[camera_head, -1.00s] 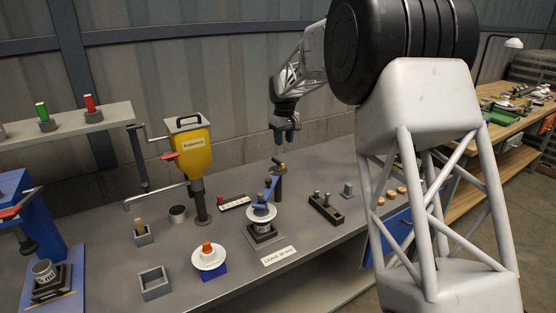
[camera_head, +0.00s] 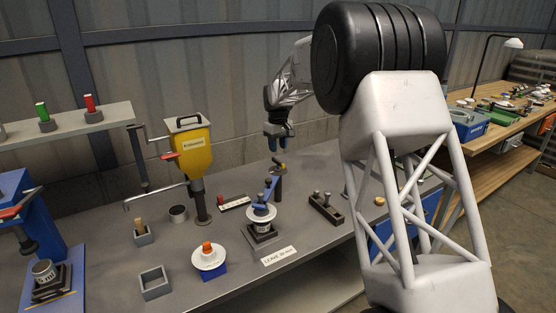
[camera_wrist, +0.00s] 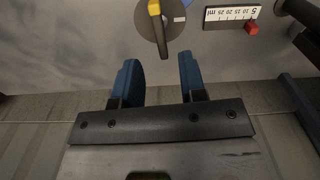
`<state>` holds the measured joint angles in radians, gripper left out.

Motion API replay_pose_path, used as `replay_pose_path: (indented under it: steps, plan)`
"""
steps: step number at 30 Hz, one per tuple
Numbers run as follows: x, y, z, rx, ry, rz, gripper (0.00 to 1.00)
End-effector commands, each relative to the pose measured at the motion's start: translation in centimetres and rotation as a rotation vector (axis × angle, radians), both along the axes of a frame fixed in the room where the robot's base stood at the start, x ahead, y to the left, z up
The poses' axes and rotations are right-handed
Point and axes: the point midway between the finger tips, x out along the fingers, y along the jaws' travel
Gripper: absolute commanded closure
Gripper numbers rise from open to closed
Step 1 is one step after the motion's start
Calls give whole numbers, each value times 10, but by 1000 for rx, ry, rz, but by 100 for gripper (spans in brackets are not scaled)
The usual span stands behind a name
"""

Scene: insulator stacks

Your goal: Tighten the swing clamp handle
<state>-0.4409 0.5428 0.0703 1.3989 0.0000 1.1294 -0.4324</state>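The swing clamp handle (camera_head: 280,166) is a short bar with a yellow end, on top of a dark post standing on the bench. In the wrist view the yellow and dark handle (camera_wrist: 156,22) lies across a round dark disc, beyond my fingertips. A blue arm (camera_head: 269,190) stands over a white insulator stack (camera_head: 262,213) in front of the post; whether it joins the post is unclear. My gripper (camera_head: 277,143) points down just above the handle, apart from it. In the wrist view its two blue fingers (camera_wrist: 158,62) are apart with nothing between them.
A yellow dispenser (camera_head: 189,150) stands left of the clamp. A white scale plate with a red slider (camera_wrist: 232,16) lies beside the post. A dark block with pegs (camera_head: 326,207) stands to the right. A white dish on a blue base (camera_head: 209,257) stands front left.

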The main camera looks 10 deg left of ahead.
Motion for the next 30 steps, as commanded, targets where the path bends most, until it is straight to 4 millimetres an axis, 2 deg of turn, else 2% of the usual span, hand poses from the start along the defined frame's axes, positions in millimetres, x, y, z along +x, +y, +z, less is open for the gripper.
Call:
replay_pose_path:
  steps: [9, 15, 27, 28, 30]
  plan:
    - [0, 0, -39, -1, 2, 0, 62]
    - [0, 0, -55, 0, 0, 0, 62]
    - [0, 0, -61, 0, 0, 0, 62]
    - [0, 0, -61, 0, 0, 0, 63]
    - [0, 0, -61, 0, 0, 0, 74]
